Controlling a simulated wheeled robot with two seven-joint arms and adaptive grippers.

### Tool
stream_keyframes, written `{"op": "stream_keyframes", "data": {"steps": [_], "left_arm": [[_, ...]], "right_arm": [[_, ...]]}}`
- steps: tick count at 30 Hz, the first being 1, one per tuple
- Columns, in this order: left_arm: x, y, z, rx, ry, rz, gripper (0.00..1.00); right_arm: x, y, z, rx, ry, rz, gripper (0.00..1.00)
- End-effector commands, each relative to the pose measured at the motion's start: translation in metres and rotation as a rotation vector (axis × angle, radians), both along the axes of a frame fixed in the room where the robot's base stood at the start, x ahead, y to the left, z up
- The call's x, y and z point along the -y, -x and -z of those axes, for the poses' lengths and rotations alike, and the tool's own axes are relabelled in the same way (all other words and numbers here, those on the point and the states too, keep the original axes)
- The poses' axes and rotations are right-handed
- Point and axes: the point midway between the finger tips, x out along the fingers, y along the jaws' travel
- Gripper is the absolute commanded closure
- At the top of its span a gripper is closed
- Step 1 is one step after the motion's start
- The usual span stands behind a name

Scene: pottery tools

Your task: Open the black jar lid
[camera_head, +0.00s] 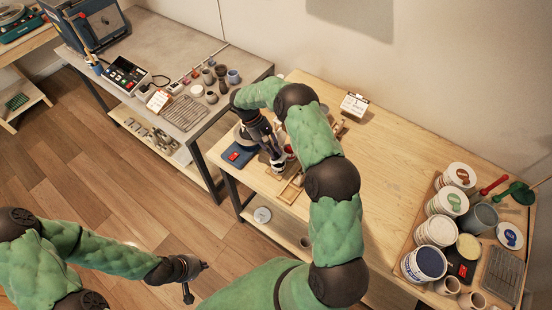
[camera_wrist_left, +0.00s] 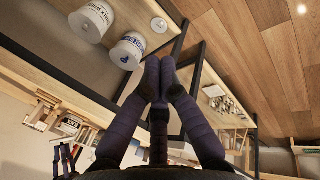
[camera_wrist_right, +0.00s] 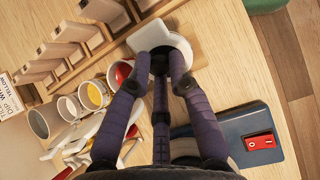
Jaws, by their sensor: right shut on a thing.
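My right gripper (camera_head: 279,162) reaches down to the light wooden table in the head view. In the right wrist view its fingertips (camera_wrist_right: 160,58) close around a small dark piece, which looks like the black jar lid (camera_wrist_right: 159,64). A white round object with a flat tab (camera_wrist_right: 150,36) lies just beyond and under the fingertips. The fingers hide most of the jar. My left gripper (camera_head: 203,267) is empty above the floor, away from the tables. Its fingertips (camera_wrist_left: 160,72) are together in the left wrist view.
A blue box with a red switch (camera_wrist_right: 263,142) is close to the right gripper. Small cups (camera_wrist_right: 95,93) and a wooden rack (camera_wrist_right: 62,52) stand on its other side. Glaze buckets (camera_head: 437,232) fill the table's right end. The table's middle is clear.

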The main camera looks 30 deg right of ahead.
Motion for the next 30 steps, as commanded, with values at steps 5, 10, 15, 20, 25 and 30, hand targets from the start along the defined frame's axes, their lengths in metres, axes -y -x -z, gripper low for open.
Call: {"op": "stream_keyframes", "data": {"steps": [5, 10, 15, 20, 25, 30], "left_arm": [[0.02, -0.033, 0.005, 0.203, -0.003, 0.306, 1.0], [0.048, -0.069, 0.006, 0.455, -0.025, 0.67, 1.0], [0.082, -0.099, 0.003, 0.714, -0.066, 1.023, 1.0], [0.116, -0.122, -0.003, 0.967, -0.126, 1.342, 1.0], [0.155, -0.139, -0.013, 1.246, -0.216, 1.662, 1.0], [0.195, -0.148, -0.026, 1.539, -0.34, 1.958, 1.0]], "right_arm": [[0.0, 0.0, 0.0, 0.002, 0.0, 0.001, 1.0], [0.0, -0.001, 0.0, 0.002, 0.0, 0.001, 1.0], [0.0, -0.001, 0.0, 0.002, 0.0, 0.001, 1.0], [0.0, -0.001, 0.0, 0.002, 0.0, 0.001, 1.0], [0.0, 0.0, 0.0, 0.002, 0.0, 0.001, 1.0], [0.0, -0.001, 0.0, 0.002, 0.0, 0.001, 1.0]]}}
